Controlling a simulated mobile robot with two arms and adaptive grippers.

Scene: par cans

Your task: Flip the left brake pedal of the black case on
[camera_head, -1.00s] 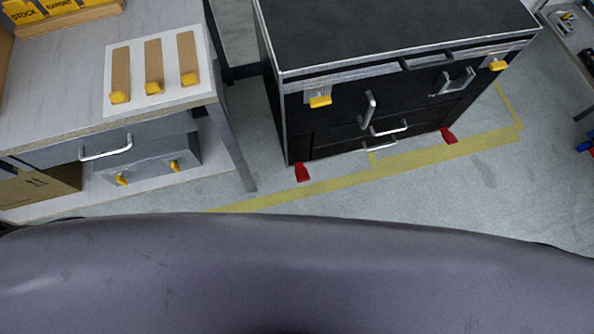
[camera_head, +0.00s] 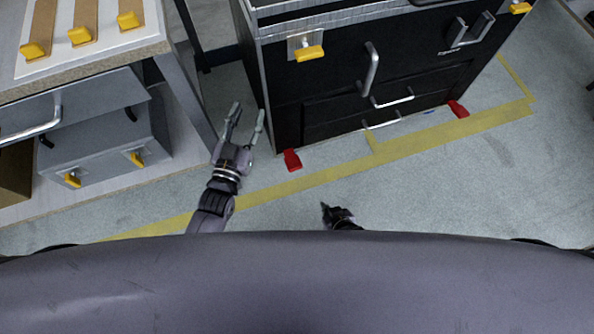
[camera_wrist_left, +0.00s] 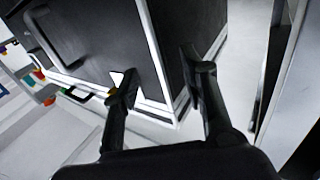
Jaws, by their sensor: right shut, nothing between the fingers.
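The black case (camera_head: 330,95) stands on the floor at the upper middle of the head view. Its red left brake pedal (camera_head: 292,160) sticks out low at its near left corner, and a second red pedal (camera_head: 457,109) is further right. My left gripper (camera_head: 248,110) is open and empty, to the left of the left pedal and apart from it in the picture. In the left wrist view its fingers (camera_wrist_left: 160,72) are spread before dark panels with pale edges; I cannot pick out the left pedal there. My right gripper (camera_head: 326,209) is shut and empty, below and right of the left pedal.
A grey workbench (camera_head: 110,62) with a drawer and a grey box (camera_head: 105,150) below stands at the left, its leg close to my left gripper. Yellow tape (camera_head: 400,158) crosses the floor. The floor in front of the case is otherwise clear.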

